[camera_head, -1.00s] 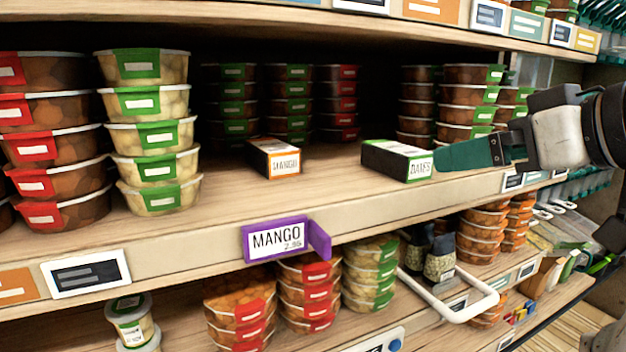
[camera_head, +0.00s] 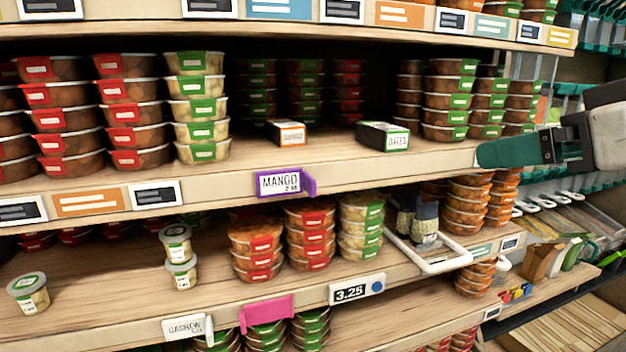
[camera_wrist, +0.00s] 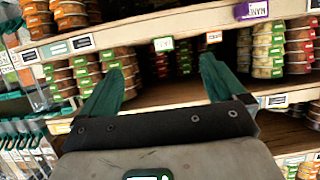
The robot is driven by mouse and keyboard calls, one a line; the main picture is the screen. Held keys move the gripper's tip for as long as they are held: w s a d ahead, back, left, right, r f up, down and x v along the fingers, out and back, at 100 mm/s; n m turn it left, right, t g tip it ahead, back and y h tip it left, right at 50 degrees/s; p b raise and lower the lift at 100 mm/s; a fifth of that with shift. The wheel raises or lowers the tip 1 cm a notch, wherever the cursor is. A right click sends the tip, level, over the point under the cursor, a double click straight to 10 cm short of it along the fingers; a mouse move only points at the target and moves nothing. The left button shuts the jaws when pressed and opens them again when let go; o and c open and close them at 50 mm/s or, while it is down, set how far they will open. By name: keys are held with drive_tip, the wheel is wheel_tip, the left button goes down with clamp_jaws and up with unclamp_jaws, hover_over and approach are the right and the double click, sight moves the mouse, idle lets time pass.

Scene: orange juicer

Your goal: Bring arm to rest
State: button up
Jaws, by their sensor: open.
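My gripper (camera_head: 482,155) shows at the right of the head view, its green fingers in front of the shelf edge and right of the dates box. In the wrist view my gripper (camera_wrist: 158,80) has its two green fingers spread wide with nothing between them. A dates box (camera_head: 383,136) and a mango box (camera_head: 286,132) lie on the upper shelf. They also show in the wrist view as small box ends, green (camera_wrist: 163,44) and orange (camera_wrist: 213,37), beyond the fingertips.
Stacked tubs (camera_head: 135,110) fill the upper shelf's left, and more stacks (camera_head: 450,100) stand near my gripper. A purple mango tag (camera_head: 285,183) sticks out from the shelf edge. A white-framed tray (camera_head: 440,262) juts out below. Space in front of the shelves looks clear.

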wheel_tip(320, 180, down, 34)
drive_tip(key=s+m+g+h, duration=0.1)
drive_tip(key=s+m+g, duration=0.2)
drive_tip(key=m+g, duration=0.15)
drive_tip(key=s+d+f+g+h, duration=0.1)
drive_tip(key=s+f+g+h, duration=0.1)
drive_tip(key=s+f, duration=1)
drive_tip(key=s+d+f+g+h, duration=0.1)
drive_tip(key=s+f+g, duration=0.4)
drive_tip(key=s+f, duration=0.6)
drive_tip(key=s+d, duration=0.1)
drive_tip(key=s, duration=0.1)
drive_tip(key=shift+s+d+f+h, duration=0.25)
drive_tip(key=shift+s+f+h, duration=0.05)
drive_tip(key=shift+f+h, duration=0.1)
